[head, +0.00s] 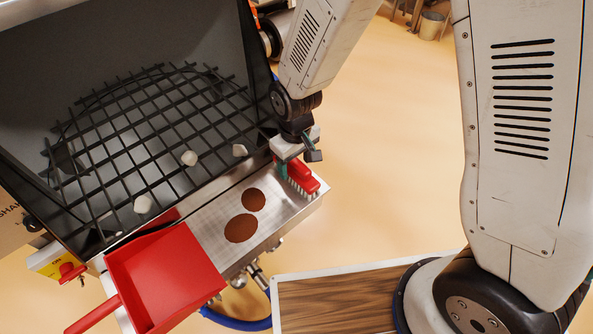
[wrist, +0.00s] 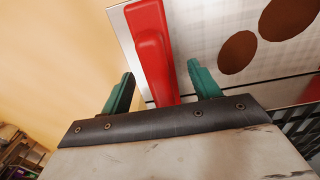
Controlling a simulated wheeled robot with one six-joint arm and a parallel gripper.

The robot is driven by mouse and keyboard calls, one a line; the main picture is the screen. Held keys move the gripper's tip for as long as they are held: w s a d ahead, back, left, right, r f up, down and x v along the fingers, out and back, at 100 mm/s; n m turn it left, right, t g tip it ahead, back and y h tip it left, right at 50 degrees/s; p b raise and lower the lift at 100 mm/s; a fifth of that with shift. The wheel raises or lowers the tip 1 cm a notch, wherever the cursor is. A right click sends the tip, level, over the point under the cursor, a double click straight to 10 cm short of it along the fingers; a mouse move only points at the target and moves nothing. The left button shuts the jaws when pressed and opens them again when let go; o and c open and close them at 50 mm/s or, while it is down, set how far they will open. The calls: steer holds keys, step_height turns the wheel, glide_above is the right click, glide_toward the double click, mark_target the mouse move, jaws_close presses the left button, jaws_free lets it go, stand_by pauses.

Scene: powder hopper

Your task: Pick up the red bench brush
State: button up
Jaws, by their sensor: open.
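The red bench brush (head: 302,174) lies at the right end of the metal shelf, its pale bristles showing along one side in the head view. In the wrist view the red brush (wrist: 153,50) runs between the two green fingers of my gripper (wrist: 158,90). My gripper (head: 296,164) is open, with one finger on each side of the brush and visible gaps to it. In the head view my wrist partly hides the brush.
The metal shelf (head: 205,222) carries two brown powder patches (head: 242,228) and a red dustpan (head: 165,278). Behind it is the hopper with a black grid (head: 150,130) holding several white lumps (head: 189,158). Open floor (head: 390,170) lies to the right.

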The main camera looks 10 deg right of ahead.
mark_target(295, 169)
step_height(295, 169, down, 3)
steer(key=shift+w+f, duration=0.1)
steer(key=c, duration=1.2)
steer(key=shift+o, duration=0.2)
steer(key=shift+r, duration=0.6)
steer(key=r, duration=0.1)
steer(key=s+r, duration=0.1)
steer(key=shift+s+a+r, duration=0.1)
steer(key=shift+r, duration=0.2)
steer(key=s+a+r, duration=0.1)
steer(key=s+a, duration=0.2)
steer(key=s, duration=1.1)
steer(key=shift+s+r, duration=0.15)
steer(key=shift+s, duration=0.1)
